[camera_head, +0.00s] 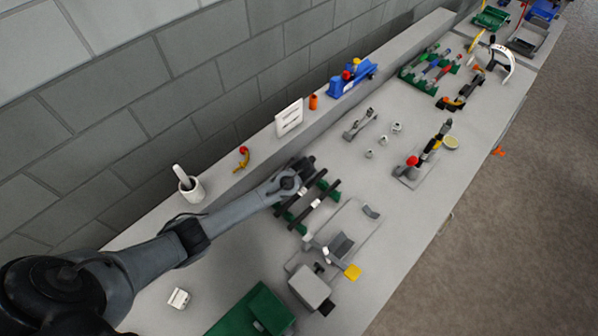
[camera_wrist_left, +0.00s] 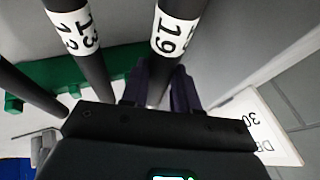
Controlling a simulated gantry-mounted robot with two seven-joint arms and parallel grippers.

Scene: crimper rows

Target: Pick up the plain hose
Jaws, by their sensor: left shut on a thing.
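Black hoses lie side by side on green supports (camera_head: 301,226) in the head view. My left gripper (camera_head: 298,175) is over their far end. In the left wrist view the fingers of the left gripper (camera_wrist_left: 162,90) are shut around a black hose (camera_wrist_left: 170,68) with a white band marked "19". Beside it lies a black hose (camera_wrist_left: 92,75) with a white band marked "13". Farther left is a black hose (camera_wrist_left: 32,92) with no band showing in this view. Whether the held hose touches its support is hidden. My right gripper is not in view.
A white sign (camera_head: 289,117) and an orange cylinder (camera_head: 313,101) stand on the ledge behind. A grey fixture with a yellow part (camera_head: 352,272) and a green tray (camera_head: 262,300) are nearer. Loose grey fittings (camera_head: 382,140) lie right. Bench between is partly clear.

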